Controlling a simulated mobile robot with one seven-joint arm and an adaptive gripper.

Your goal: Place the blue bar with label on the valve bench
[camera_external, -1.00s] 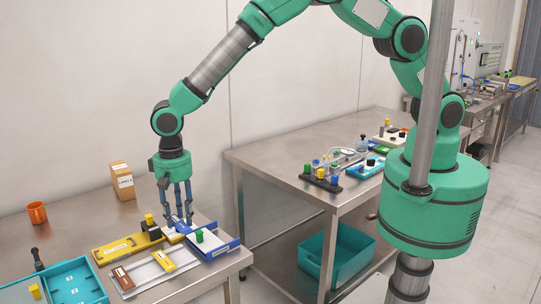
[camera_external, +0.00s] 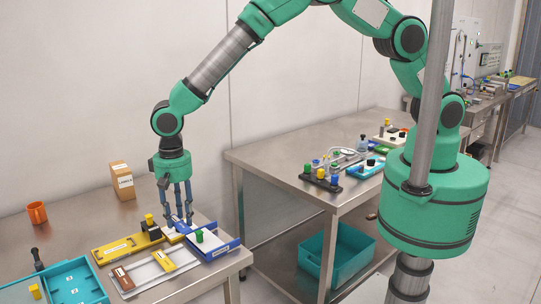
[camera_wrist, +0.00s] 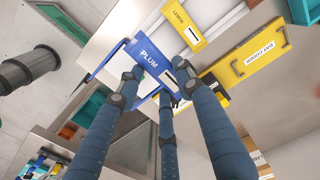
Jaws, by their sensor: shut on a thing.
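A blue bar with the white label PLUM (camera_wrist: 149,56) lies between my fingers in the wrist view. My gripper (camera_wrist: 160,82) is shut on it, with fingertips against its sides. In the external view my gripper (camera_external: 181,222) points straight down at the right end of the near left steel table (camera_external: 85,215), low over the blue and white pieces there. The fingers partly hide the bar's contact points. The middle steel table (camera_external: 285,147) stands to the right across a gap; I cannot tell which table is the valve bench.
A yellow labelled bar (camera_external: 112,251) and a white tray (camera_external: 141,274) with a yellow block (camera_external: 163,261) and a brown block (camera_external: 122,278) lie beside my gripper. A teal tray (camera_external: 73,285), an orange cup (camera_external: 37,212) and a cardboard box (camera_external: 122,181) stand left. The middle table's front left is clear.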

